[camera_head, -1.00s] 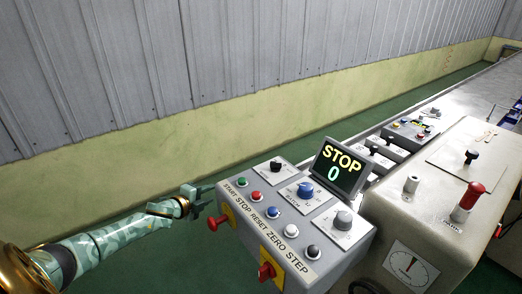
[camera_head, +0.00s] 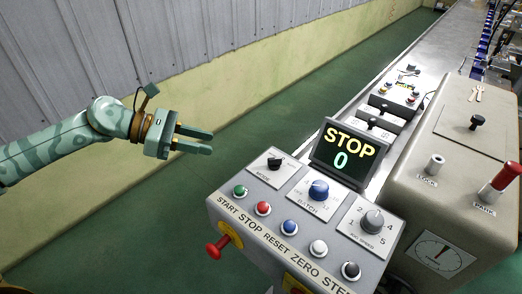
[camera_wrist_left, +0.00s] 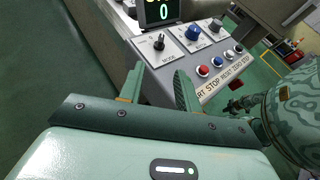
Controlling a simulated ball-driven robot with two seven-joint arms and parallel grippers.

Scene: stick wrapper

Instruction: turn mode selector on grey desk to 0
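The mode selector (camera_head: 274,163) is a small black knob on a white plate labelled MODE, at the back left corner of the grey desk panel (camera_head: 222,201). It also shows in the left wrist view (camera_wrist_left: 158,43); the setting it points to is too small to read. My left gripper (camera_head: 208,141) is open and empty, in the air to the left of the selector and apart from it. In the left wrist view its two fingers (camera_wrist_left: 160,82) are spread, with the selector beyond the gap between them. My right gripper is not in view.
A blue BATCH knob (camera_head: 318,190), a grey speed knob (camera_head: 372,221) and a row of coloured buttons share the panel. A screen (camera_head: 347,153) reading STOP 0 stands behind. A red knob (camera_head: 217,247) juts from the left side. A beige machine (camera_head: 450,185) stands right.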

